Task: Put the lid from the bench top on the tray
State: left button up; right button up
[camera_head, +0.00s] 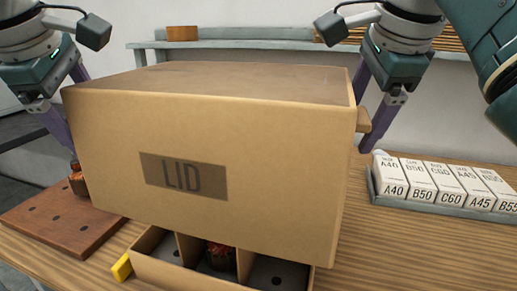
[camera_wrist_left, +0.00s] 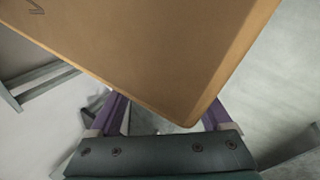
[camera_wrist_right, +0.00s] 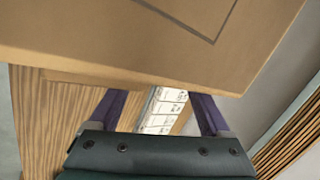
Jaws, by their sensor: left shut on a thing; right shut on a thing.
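The lid (camera_head: 270,200) is a large tan box-like cover marked "LID", held in the air and slightly tilted. My left gripper (camera_head: 62,120) is at its left side and my right gripper (camera_head: 372,125) is at its right side, by a small side handle (camera_head: 363,119). Both are shut on the lid, which also fills the upper part of the left wrist view (camera_wrist_left: 170,50) and right wrist view (camera_wrist_right: 130,40). The left fingertips are partly hidden behind it. The tray (camera_head: 160,275) lies below the lid, partly covered by it. Its middle compartment holds a dark part with red windings (camera_head: 219,256).
A brown board with holes (camera_head: 55,225) lies left of the tray, a copper-coloured part (camera_head: 77,181) on it. A yellow tab (camera_head: 122,268) is at the tray's left. A rack (camera_head: 440,210) of several labelled white boxes stands right. A shelf (camera_head: 240,44) runs behind.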

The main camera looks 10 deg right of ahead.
pick_arm(q)
jog(key=shift+d, duration=0.35)
pick_arm(e)
jog(key=shift+a, duration=0.45)
pick_arm(q)
notch_tip(320, 180, down, 9)
pick_arm(e)
notch_tip(320, 180, down, 9)
pick_arm(q)
jog(key=shift+w, duration=0.15)
pick_arm(e)
jog(key=shift+s, duration=0.1)
dwell(0.4)
pick_arm(q)
jog(key=shift+f, duration=1.7)
pick_arm(e)
jog(key=shift+f, duration=1.75)
